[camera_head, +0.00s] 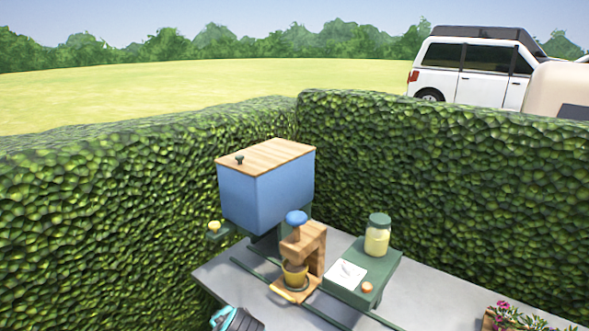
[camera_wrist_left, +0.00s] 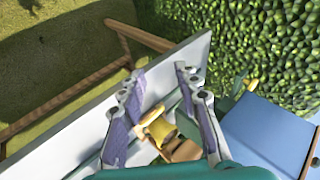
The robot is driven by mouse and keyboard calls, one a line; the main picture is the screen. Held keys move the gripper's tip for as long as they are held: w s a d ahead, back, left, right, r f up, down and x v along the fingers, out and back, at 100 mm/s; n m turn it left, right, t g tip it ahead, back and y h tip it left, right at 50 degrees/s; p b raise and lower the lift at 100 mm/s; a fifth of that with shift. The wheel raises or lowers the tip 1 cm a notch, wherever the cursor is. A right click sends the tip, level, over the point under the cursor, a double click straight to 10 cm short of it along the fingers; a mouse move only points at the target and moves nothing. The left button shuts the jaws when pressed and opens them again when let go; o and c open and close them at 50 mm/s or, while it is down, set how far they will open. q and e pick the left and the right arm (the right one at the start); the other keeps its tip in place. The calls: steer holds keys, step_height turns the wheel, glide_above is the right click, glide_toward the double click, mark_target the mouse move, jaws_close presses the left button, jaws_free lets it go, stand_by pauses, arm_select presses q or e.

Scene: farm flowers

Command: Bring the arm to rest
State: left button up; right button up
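My left gripper (camera_wrist_left: 158,78) is open, with its two fingers apart and nothing seen between the fingertips. Beyond and below the fingers, the wrist view shows a yellow cup (camera_wrist_left: 163,130) and wooden parts, partly covered by the gripper. In the head view, a teal and black part of my left arm (camera_head: 236,319) shows at the bottom edge, left of the wooden stand (camera_head: 314,243); its fingers cannot be made out there. My right gripper is in neither view.
A blue box (camera_head: 266,194) with a wooden lid stands at the hedge corner. The wooden stand has a blue knob (camera_head: 296,217) and holds the yellow cup (camera_head: 295,275). A jar (camera_head: 377,236) stands on a green platform (camera_head: 385,270). Pink flowers (camera_head: 512,315) are at lower right.

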arm_select(q)
steer(key=s+n+h, duration=0.4)
steer(key=s+n, duration=0.3)
steer(key=s, duration=0.9)
steer(key=shift+a+f+n, duration=0.4)
